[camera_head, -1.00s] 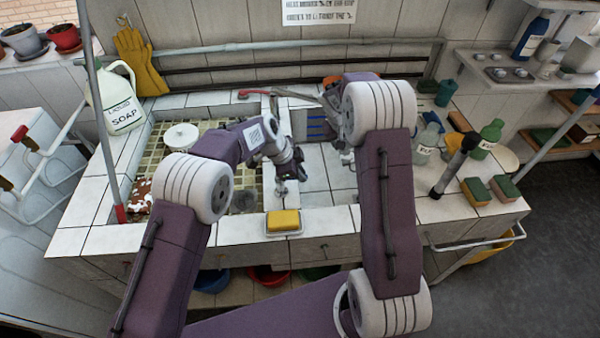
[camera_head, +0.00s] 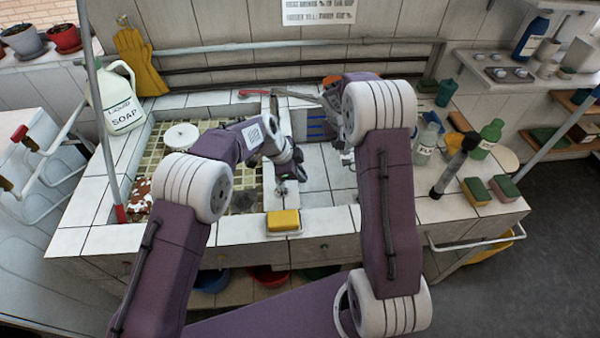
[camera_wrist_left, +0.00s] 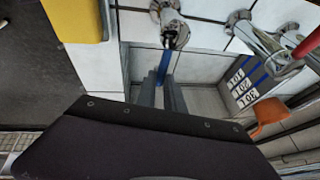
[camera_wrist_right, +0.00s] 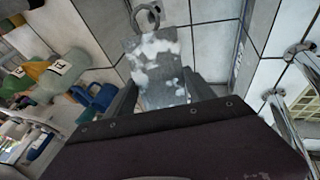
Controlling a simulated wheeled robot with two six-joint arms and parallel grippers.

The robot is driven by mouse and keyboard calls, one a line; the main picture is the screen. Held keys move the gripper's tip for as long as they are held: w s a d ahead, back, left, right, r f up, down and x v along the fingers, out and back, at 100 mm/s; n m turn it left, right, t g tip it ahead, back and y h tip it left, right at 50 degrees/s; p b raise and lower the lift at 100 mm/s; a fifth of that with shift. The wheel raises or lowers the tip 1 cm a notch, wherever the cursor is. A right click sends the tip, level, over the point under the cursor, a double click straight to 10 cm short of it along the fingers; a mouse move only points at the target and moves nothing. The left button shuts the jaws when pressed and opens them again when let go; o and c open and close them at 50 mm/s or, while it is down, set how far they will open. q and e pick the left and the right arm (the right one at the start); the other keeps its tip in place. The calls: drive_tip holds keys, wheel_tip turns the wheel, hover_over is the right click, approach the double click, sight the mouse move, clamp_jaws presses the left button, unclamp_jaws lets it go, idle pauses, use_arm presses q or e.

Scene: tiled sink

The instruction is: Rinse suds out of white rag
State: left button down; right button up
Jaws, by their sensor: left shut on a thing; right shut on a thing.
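The white rag (camera_wrist_right: 155,68) shows in the right wrist view, greyish and blotched with white suds. My right gripper (camera_wrist_right: 158,90) is shut on it and holds it over the tiled right basin; in the head view my right arm hides most of it. My left gripper (camera_wrist_left: 162,88) is shut on a slim blue lever (camera_wrist_left: 164,66), which joins a metal fitting (camera_wrist_left: 172,34). In the head view my left gripper (camera_head: 287,180) is beside the basin divider. A swing spout with a red handle (camera_head: 262,93) reaches across the back of the basins.
The left basin (camera_head: 150,125) holds a round white lid (camera_head: 181,136) and a brown-and-white cloth (camera_head: 140,195). A yellow sponge (camera_head: 283,221) lies on the front rim. Bottles (camera_head: 487,137) and two sponges (camera_head: 490,190) crowd the right counter. A soap jug (camera_head: 118,100) stands at left.

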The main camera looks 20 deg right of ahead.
use_arm(q)
drive_tip(key=m, duration=0.1)
drive_tip(key=s+m+g, duration=0.1)
drive_tip(key=m, duration=0.1)
drive_tip(key=shift+s+a, duration=0.15)
drive_tip(key=shift+a, duration=0.2)
drive_tip(key=c, duration=1.5)
unclamp_jaws()
drive_tip(key=shift+o, duration=0.2)
drive_tip(key=v, duration=1.2)
